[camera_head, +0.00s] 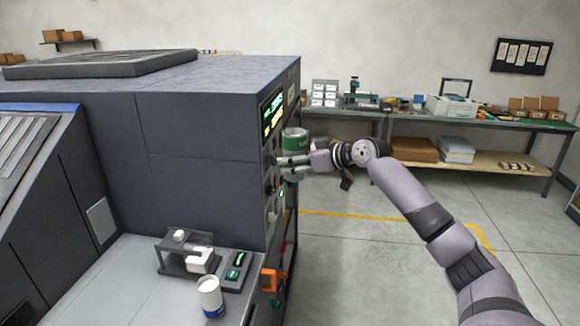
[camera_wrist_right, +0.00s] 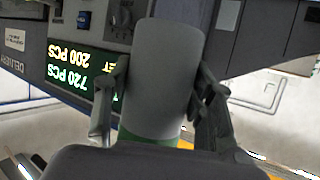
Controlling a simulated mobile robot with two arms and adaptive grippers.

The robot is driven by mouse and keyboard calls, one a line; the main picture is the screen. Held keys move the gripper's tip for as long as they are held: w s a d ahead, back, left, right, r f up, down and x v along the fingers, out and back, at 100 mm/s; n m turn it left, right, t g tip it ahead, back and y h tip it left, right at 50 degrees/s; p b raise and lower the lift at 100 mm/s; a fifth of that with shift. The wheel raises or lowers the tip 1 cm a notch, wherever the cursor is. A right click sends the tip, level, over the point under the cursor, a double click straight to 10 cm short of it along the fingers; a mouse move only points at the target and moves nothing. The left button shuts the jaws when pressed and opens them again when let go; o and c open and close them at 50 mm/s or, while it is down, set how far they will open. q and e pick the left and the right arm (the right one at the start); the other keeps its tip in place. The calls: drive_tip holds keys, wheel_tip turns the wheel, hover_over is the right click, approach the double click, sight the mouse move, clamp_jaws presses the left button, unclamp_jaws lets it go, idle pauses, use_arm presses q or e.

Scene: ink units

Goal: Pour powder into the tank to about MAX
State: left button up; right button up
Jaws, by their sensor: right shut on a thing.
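A green can with a pale rim (camera_head: 295,140) stands roughly upright beside the dark machine's control panel. My right gripper (camera_head: 287,165) is shut on it, reaching in from the right. In the right wrist view, the pale grey side and green band of the can (camera_wrist_right: 165,70) sit between the two fingers of the right gripper (camera_wrist_right: 160,95). The powder inside the can is hidden. I cannot make out the tank or a MAX mark. My left gripper is not in view.
The dark machine (camera_head: 200,130) fills the left, with a lit display (camera_head: 272,110) near the can. A white and blue cup (camera_head: 210,297) and a small fixture (camera_head: 187,255) stand on its low ledge. A workbench (camera_head: 470,122) runs along the back; the floor at right is open.

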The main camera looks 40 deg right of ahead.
drive_tip(key=w+a+f+g+b, duration=0.1)
drive_tip(key=w+a+f+b, duration=0.2)
drive_tip(key=f, duration=0.7)
drive_tip(key=w+a+f+n+g+h+b, duration=0.1)
drive_tip(key=w+a+f+b, duration=0.3)
drive_tip(key=w+a+f, duration=0.4)
drive_tip(key=w+a+f+g+h+b, duration=0.1)
drive_tip(key=w+a+f+b, duration=0.2)
drive_tip(key=f, duration=0.9)
drive_tip(key=w+a, duration=0.3)
drive_tip(key=a, duration=0.1)
drive_tip(key=shift+a+n+g+b, duration=0.2)
drive_tip(key=shift+n+g+b, duration=0.1)
drive_tip(key=shift+g+b, duration=0.1)
